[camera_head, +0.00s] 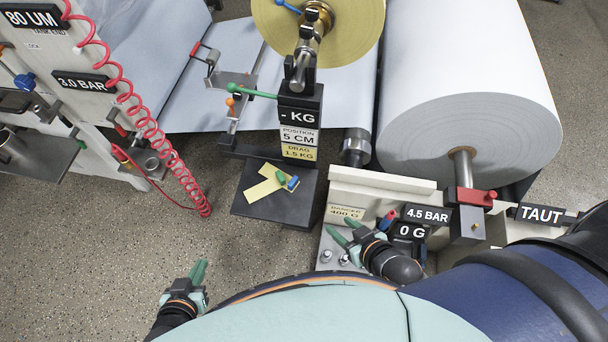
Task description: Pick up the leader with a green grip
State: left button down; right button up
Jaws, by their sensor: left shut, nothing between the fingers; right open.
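Yellow leader strips (262,189) lie crossed on a small black shelf (262,211) near the middle of the view. A green grip (281,177) and a blue grip (292,183) sit close together at their right end. I cannot tell for sure which strip bears which grip. My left gripper (198,268) is shut and empty over the floor, below and left of the shelf. My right gripper (341,236) is open and empty, below and right of the shelf, by the grey plate of the machine.
A post with a "- KG" sign (300,112) rises behind the shelf. A large white paper roll (468,120) stands at right, above a pale machine block (380,186). A red coiled hose (150,130) hangs at left. Floor (235,240) is clear between my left gripper and the shelf.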

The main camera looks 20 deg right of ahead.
aim_at(253, 194)
jog(key=i+j+z, duration=0.1)
jog(key=z, duration=2)
jog(key=k+j, duration=0.1)
jog(key=j, duration=0.55)
jog(key=k+j, duration=0.1)
jog(key=j, duration=0.55)
jog(key=k+j, duration=0.1)
jog(key=j, duration=0.55)
